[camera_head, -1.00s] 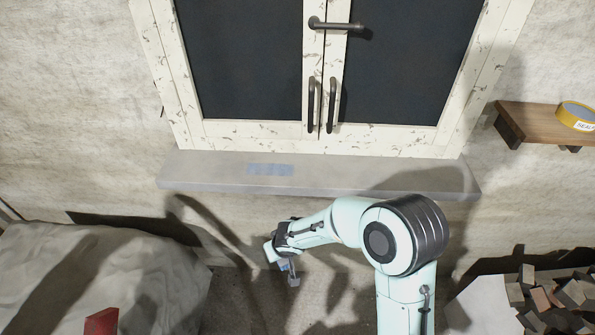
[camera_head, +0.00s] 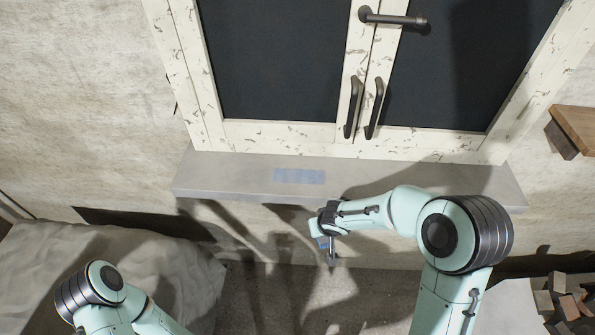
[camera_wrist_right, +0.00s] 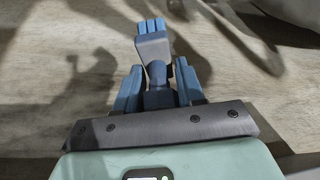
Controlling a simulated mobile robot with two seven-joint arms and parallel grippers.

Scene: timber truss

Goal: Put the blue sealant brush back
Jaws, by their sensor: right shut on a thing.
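My right gripper (camera_head: 322,238) is shut on the blue sealant brush. In the head view it hangs just below the front edge of the window sill, and the brush is too small there to make out. In the right wrist view, the blue fingers (camera_wrist_right: 158,92) close on the sides of the brush (camera_wrist_right: 153,47). Its dark blue handle lies between them, and its grey head with blue bristles points away from the gripper. A flat blue patch (camera_head: 298,176) marks the grey sill (camera_head: 400,182), up and left of the right gripper. My left gripper is out of view.
A white-framed window (camera_head: 275,133) with dark panes and handles stands above the sill. A pale covered mound (camera_head: 190,270) is at lower left. A wooden shelf (camera_head: 578,128) is at the right edge, with a pile of wood blocks (camera_head: 570,300) below. The sill top is clear.

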